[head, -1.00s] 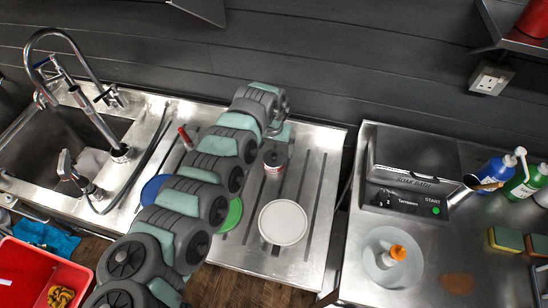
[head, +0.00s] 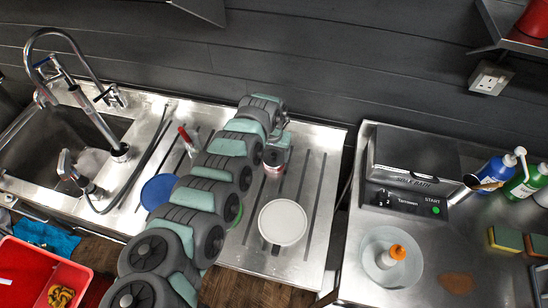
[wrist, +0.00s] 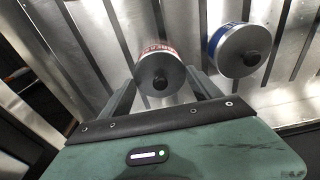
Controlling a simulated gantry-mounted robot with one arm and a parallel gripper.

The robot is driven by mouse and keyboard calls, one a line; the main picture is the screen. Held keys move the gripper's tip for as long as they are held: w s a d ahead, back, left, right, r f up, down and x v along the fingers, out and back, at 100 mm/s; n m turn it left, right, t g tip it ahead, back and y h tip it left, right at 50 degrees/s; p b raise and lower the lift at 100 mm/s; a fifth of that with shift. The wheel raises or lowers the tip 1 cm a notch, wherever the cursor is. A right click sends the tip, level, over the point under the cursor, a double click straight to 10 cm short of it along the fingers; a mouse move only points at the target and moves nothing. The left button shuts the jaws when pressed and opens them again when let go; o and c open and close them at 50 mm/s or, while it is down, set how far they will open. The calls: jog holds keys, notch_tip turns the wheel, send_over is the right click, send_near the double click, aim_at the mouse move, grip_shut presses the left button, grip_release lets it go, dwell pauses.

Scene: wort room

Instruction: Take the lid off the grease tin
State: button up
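A tin with a red-and-white label and a grey lid with a black knob (wrist: 160,80) stands on the ribbed steel drainer. Its lettering is not clearly legible.
On the drainer (head: 318,185) lie a white round pan (head: 283,222), a blue disc (head: 158,191) and a mostly hidden green disc (head: 238,214). A red-handled tool (head: 186,138) is left of my arm. The sink (head: 65,140) is far left, a soak bath (head: 410,170) right.

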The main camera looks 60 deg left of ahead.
jog(key=c, duration=0.8)
